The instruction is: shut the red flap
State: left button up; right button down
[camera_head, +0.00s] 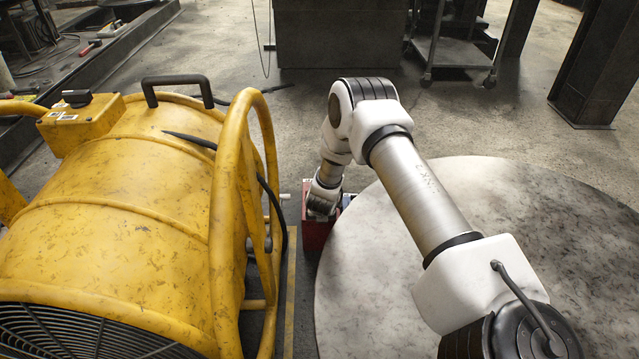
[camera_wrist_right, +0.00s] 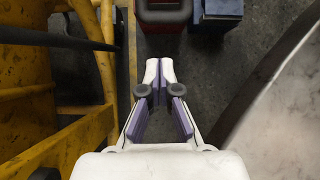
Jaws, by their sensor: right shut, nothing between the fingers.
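A red box-like thing (camera_head: 316,236) stands on the floor between the yellow machine and the round table, partly hidden by my right arm. In the right wrist view the red thing (camera_wrist_right: 163,27) is at the top edge, with a dark rounded rim on it. I cannot tell which part of it is the flap, or whether that is open. My right gripper (camera_wrist_right: 160,70) is shut and empty, with its fingertips just below the red thing in that picture. A gap of floor shows between them in the picture. My left gripper is not in view.
A yellow machine with tubular bars (camera_head: 130,190) stands close on the left. A round stone-like tabletop (camera_head: 560,230) is close on the right. A blue box (camera_wrist_right: 218,12) is beside the red thing. A dark trolley (camera_head: 455,52) stands at the back.

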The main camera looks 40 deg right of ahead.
pick_arm(q)
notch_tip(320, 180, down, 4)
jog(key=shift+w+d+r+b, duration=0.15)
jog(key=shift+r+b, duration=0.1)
jog(key=shift+b, duration=0.9)
pick_arm(e)
jog(key=x, duration=1.1)
jog(key=shift+r, duration=0.1)
